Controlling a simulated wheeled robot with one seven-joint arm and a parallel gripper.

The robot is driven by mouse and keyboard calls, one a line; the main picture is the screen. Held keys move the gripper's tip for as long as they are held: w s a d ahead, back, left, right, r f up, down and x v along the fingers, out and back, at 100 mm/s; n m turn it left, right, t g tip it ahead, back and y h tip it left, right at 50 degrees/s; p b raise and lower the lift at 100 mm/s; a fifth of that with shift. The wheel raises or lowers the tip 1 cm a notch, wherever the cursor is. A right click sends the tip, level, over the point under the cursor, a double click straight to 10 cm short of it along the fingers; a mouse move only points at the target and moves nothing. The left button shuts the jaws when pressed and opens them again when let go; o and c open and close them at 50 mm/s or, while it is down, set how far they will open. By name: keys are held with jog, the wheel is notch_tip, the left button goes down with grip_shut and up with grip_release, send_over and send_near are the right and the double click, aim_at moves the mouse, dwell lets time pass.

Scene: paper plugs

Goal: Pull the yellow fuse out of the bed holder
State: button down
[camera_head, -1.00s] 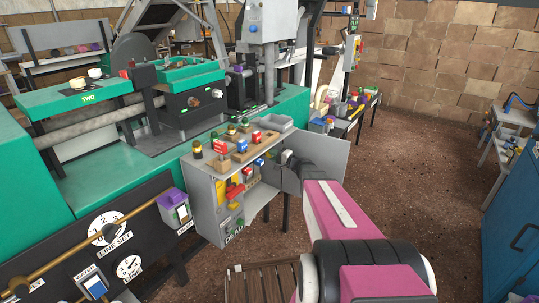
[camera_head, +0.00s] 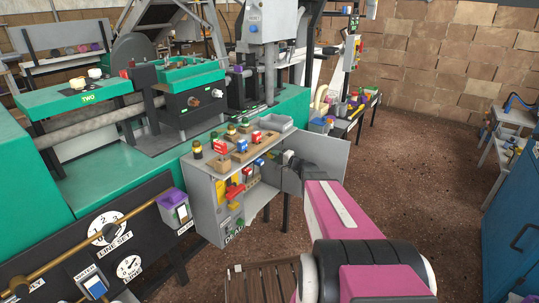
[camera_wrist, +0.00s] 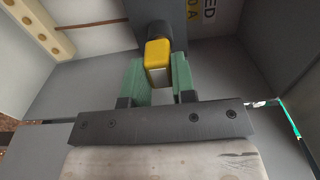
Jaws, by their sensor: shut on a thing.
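The yellow fuse (camera_wrist: 157,52) shows in the wrist view as a yellow cap with a pale metallic face. It sits against the dark grey bed holder (camera_wrist: 152,14) behind it. My gripper (camera_wrist: 158,75) has its green fingers on either side of the fuse, shut on it. I cannot tell whether the fuse's far end is still seated in the holder. In the head view my gripper (camera_head: 289,157) reaches into the open grey cabinet (camera_head: 206,205), and the fuse cannot be made out there.
Wooden blocks with coloured plugs and a grey tray (camera_head: 276,123) sit on the cabinet's top. In the wrist view a pale strip with pegs (camera_wrist: 38,27) lies at upper left, and grey walls enclose the gripper.

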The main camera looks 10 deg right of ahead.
jog(key=shift+v, duration=1.65)
dwell(0.5)
jog(key=shift+v, duration=1.45)
